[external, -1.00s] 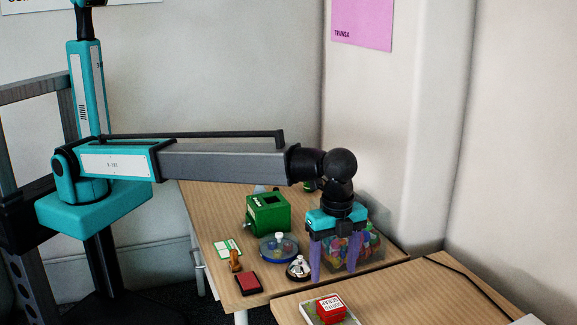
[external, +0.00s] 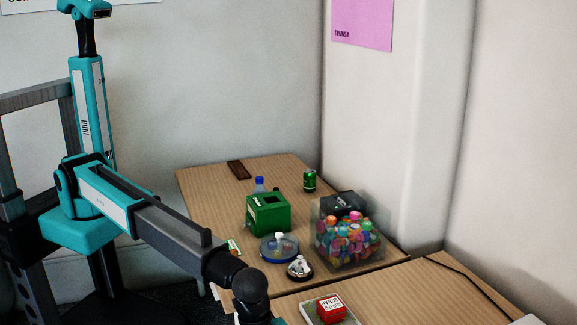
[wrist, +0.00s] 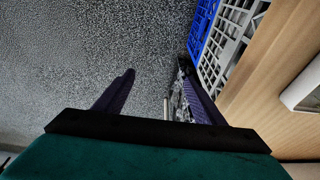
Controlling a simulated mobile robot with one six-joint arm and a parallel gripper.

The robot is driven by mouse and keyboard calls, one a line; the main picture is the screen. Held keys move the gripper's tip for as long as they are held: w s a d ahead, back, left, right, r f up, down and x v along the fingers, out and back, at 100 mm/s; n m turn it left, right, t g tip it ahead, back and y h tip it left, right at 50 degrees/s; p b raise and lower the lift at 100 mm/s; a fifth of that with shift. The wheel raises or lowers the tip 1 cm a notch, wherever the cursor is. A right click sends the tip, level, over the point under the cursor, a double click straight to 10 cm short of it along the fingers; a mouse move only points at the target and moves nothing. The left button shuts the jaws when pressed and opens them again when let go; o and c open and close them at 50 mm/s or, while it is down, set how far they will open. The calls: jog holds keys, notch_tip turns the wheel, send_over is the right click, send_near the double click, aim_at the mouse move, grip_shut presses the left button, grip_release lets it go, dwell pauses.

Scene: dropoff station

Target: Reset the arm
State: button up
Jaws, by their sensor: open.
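My gripper (wrist: 155,95) shows in the wrist view with its two purple fingers spread apart and nothing between them. It points down over the grey speckled floor (wrist: 90,60). In the external view my arm reaches toward the bottom edge, and the gripper itself is cut off below the picture, off the near side of the tables.
The far table (external: 205,195) bears a green box (external: 268,215), a clear bin of colourful items (external: 348,240), a bell (external: 299,268), a round dish (external: 279,248) and a green can (external: 309,180). Blue (wrist: 202,25) and grey crates (wrist: 232,40) show at right.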

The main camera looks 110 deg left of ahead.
jog(key=s+d+f+n+t+b, duration=0.15)
jog(key=s+f+b, duration=0.25)
jog(key=s+f, duration=0.7)
jog(key=s+d+f+n+t+b, duration=0.1)
jog(key=s+d+f+b, duration=0.25)
jog(key=s+f, duration=0.7)
jog(key=s+a+f+n+g+y+p, duration=0.15)
jog(key=s+a+f+p, duration=0.35)
jog(key=a, duration=0.5)
jog(key=s+a+f+n+g+p, duration=0.2)
jog(key=s+a+f+g, duration=0.1)
jog(key=s+a, duration=0.55)
jog(key=s+a+r+n+g+p, duration=0.1)
jog(key=s+a+g+p, duration=0.1)
jog(key=s+a, duration=0.4)
jog(key=s+a+r+n+g+p, duration=0.1)
jog(key=s+a, duration=0.5)
jog(key=s, duration=0.6)
jog(key=n+g+p, duration=0.1)
jog(key=g+p, duration=0.1)
jog(key=p, duration=0.1)
jog(key=shift+a+g+p, duration=0.3)
jog(key=shift+a+p, duration=0.1)
